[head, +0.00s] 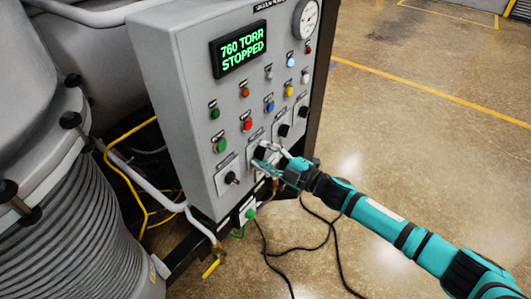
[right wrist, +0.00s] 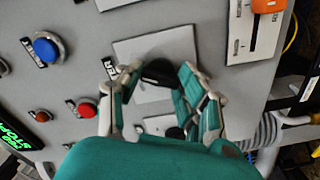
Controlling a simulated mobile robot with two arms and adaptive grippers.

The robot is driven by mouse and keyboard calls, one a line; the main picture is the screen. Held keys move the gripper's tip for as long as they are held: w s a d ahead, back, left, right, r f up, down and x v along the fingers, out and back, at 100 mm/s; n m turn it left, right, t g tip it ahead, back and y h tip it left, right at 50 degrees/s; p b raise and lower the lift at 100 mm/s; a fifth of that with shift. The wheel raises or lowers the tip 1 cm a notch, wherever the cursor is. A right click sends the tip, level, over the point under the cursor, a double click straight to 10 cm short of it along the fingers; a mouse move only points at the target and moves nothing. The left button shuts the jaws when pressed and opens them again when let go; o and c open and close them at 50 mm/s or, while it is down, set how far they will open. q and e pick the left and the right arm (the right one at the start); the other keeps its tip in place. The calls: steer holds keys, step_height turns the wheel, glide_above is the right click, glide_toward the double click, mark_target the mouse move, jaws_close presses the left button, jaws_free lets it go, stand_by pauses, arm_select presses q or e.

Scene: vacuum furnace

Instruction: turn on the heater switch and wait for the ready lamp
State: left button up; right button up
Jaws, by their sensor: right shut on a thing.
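A grey control panel (head: 190,105) stands in the head view with coloured buttons, small lamps and a diagonal row of black knobs. My right gripper (head: 266,160) is at a black knob (head: 261,152) in that row. In the right wrist view my right gripper (right wrist: 160,78) is shut on this black knob (right wrist: 160,71), with a finger on each side. The labels are too small to read, so I cannot tell which knob is the heater switch or which lamp is the ready lamp. A pale blue lamp (head: 291,62) looks bright. My left gripper is not in view.
The green display (head: 239,49) reads 760 TORR STOPPED, and a dial gauge (head: 305,18) is at its right. Another black knob (head: 231,178) is lower left of my gripper. Black cables (head: 300,245) lie on the floor below. Open floor (head: 410,125) is at the right.

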stand_by(0.4)
steer(key=o, duration=1.2)
steer(key=shift+c, duration=0.2)
steer(key=v, duration=1.2)
